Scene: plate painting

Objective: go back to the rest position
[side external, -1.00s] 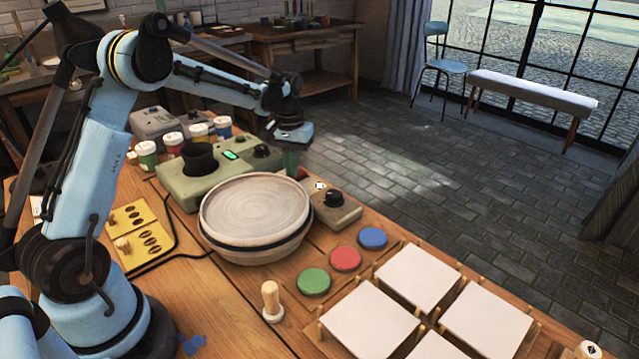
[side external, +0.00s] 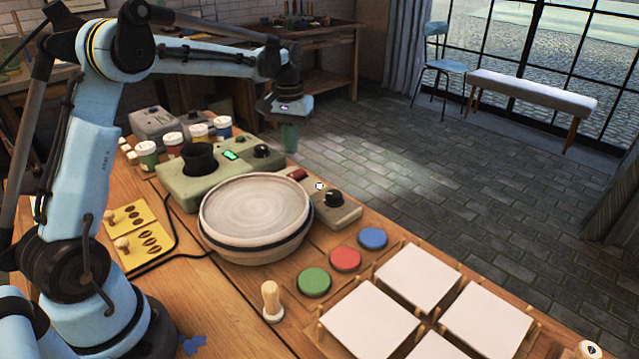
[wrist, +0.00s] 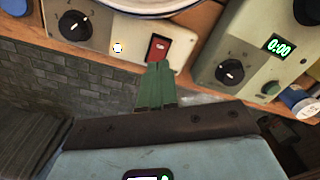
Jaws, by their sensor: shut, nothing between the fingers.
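My gripper (side external: 289,138) hangs at the far side of the table, near the wheel control box with the dial. Its green fingers are together with nothing between them; they also show in the wrist view (wrist: 156,90), in front of the red switch (wrist: 157,48). In the side view the red switch (side external: 298,174) is uncovered, below the fingertips, and a gap shows between them. The wheel control box (side external: 338,210) carries a black dial (side external: 334,198).
The pottery wheel bowl (side external: 256,205) stands mid-table beside a green device (side external: 190,182) with a lit display. Paint jars (side external: 172,143) stand behind it. Green, red and blue pads (side external: 345,259) and white tiles (side external: 418,278) lie at the front right. Open floor lies beyond the table.

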